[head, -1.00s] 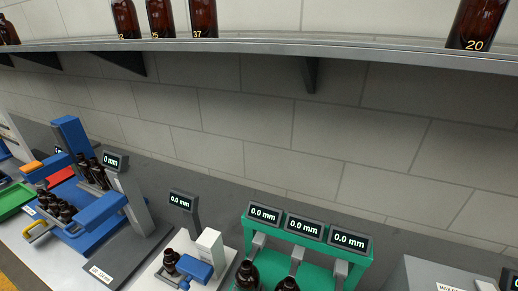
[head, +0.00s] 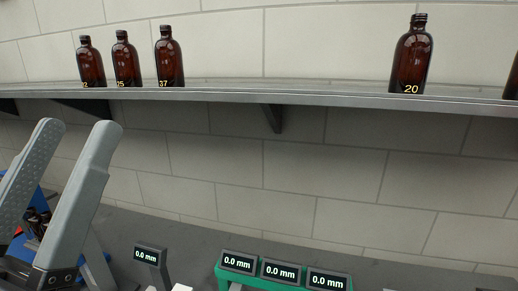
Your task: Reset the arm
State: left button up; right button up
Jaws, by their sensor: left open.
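My left gripper (head: 62,178) is at the lower left of the head view. Its two grey fingers point up and stand apart, with nothing between the fingertips. It is in front of the bench equipment and below the shelf, touching no bottle that I can see. My right gripper is not in view.
A shelf (head: 225,95) runs across the view, holding amber bottles: three at left, such as the one marked 37 (head: 169,60), one marked 20 (head: 411,58), and one cut off at right. Below stand a green gauge stand (head: 222,273) and a small display (head: 150,256).

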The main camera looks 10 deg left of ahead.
pick_arm(q)
notch_tip(320, 180, up, 29)
jog(key=p, duration=2.7)
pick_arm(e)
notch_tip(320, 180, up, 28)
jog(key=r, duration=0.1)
pick_arm(q)
notch_tip(320, 180, down, 27)
jog(key=b, duration=2.6)
jog(key=shift+r+b, duration=0.2)
jog(key=shift+b, duration=0.2)
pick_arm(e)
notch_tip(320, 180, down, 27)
pick_arm(q)
jog(key=shift+a, duration=0.1)
